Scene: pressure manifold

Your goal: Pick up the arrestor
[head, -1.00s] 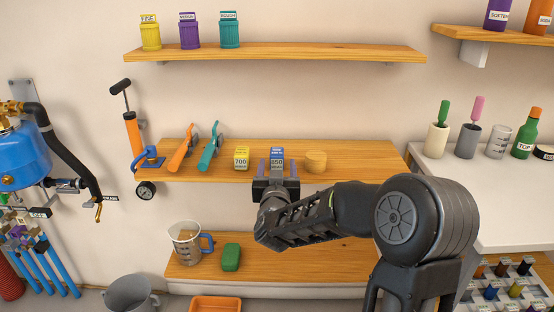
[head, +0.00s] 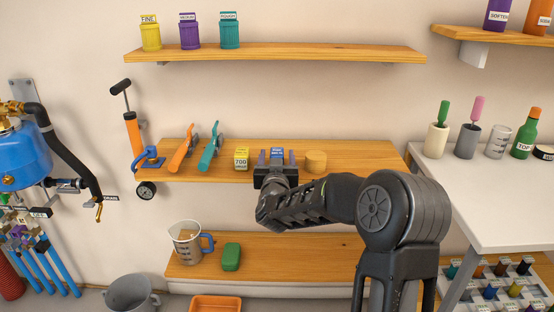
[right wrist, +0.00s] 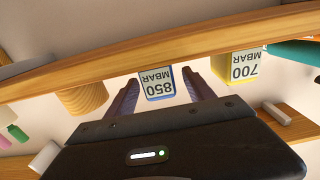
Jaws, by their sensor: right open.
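No label in view reads "arrestor", so I cannot tell which thing it is. A blue-topped block marked 850 (head: 277,152) stands on the middle shelf; it also shows in the right wrist view (right wrist: 157,84). My right gripper (head: 277,159) is open, its two fingers on either side of this block; in the right wrist view, gaps show between the block and the fingers (right wrist: 160,92). A yellow block marked 700 (head: 241,158) stands just left of it, and a round wooden piece (head: 316,161) just right. My left gripper is not in view.
The middle shelf (head: 360,160) also holds teal pliers-like (head: 210,148) and orange pliers-like tools (head: 182,150). A lower shelf (head: 310,255) carries a measuring jug (head: 186,243) and a green block (head: 231,257). A white counter (head: 480,200) stands at the right.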

